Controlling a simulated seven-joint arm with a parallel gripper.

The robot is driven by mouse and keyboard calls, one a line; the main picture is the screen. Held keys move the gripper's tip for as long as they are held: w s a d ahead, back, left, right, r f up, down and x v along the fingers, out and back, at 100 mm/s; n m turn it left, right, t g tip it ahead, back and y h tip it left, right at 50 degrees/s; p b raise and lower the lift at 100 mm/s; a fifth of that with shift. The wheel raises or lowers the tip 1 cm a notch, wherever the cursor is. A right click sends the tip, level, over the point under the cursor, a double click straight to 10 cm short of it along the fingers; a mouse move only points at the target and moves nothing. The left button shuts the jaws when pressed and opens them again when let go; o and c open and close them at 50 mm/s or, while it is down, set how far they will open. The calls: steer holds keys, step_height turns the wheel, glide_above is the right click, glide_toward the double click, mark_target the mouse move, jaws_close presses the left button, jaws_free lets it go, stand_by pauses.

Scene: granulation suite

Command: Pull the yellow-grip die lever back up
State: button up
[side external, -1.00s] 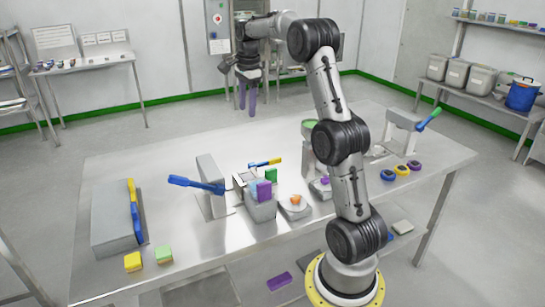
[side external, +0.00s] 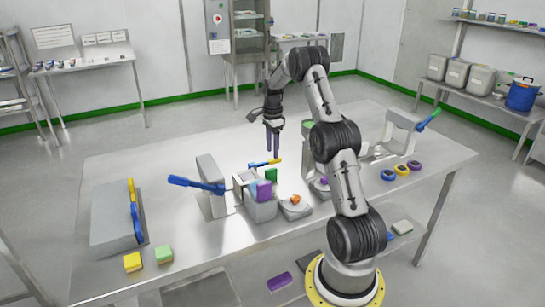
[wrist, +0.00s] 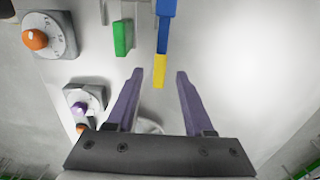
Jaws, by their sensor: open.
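The yellow-grip lever (side external: 265,163) is a thin blue bar with a yellow end, extending nearly level beside the grey machine (side external: 262,210) at mid-table. In the wrist view its yellow grip (wrist: 160,70) appears between my fingertips, with the blue bar running to the top edge. My gripper (side external: 272,155) points down with two purple fingers, open and empty, above the lever's yellow end. The wrist view also shows my open gripper (wrist: 158,76). A gap seems to remain between fingers and grip; its exact height is unclear.
A blue-handled lever (side external: 195,184) juts out on the left. Orange-knobbed (side external: 295,203) and purple-knobbed dials stand to the right. The tabletop behind the lever is largely clear.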

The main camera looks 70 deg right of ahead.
mark_target(272, 159)
steer(key=shift+f, duration=1.65)
jaws_close()
